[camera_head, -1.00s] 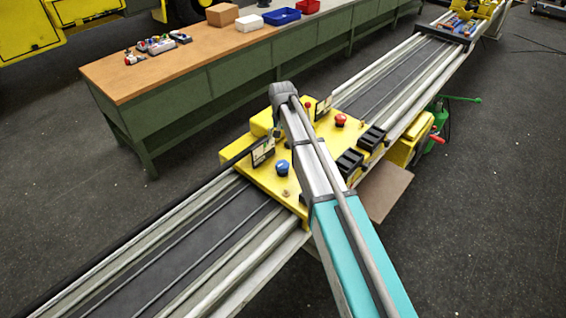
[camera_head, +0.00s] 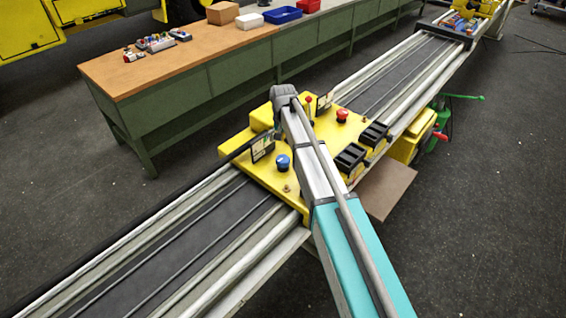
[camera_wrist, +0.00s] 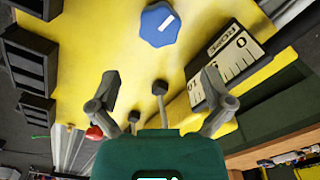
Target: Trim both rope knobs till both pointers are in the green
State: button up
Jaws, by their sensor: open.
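A yellow panel (camera_head: 262,172) sits across the boom rails. It carries a blue knob (camera_head: 283,162) and a red knob (camera_head: 342,116). Two small white gauges stand on its far side, one near the blue knob (camera_head: 262,149) and one near the red knob (camera_head: 324,102). In the wrist view the blue knob (camera_wrist: 159,24) has a white mark. The gauge labelled ROPE (camera_wrist: 225,62) is beside it; I cannot make out its pointer or any green. The red knob (camera_wrist: 95,132) is partly hidden. My gripper (camera_wrist: 160,98) is open and empty, apart from the blue knob.
Black box-like holders (camera_head: 350,157) line the panel's near edge. A green workbench (camera_head: 190,90) with bins runs behind the boom. The floor at right is mostly clear.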

aim_at(283, 158)
jog(key=shift+f+b, duration=4.4)
jog(key=shift+f, duration=0.3)
jog(key=c, duration=0.9)
jog(key=shift+a, duration=0.1)
jog(key=shift+n, duration=0.5)
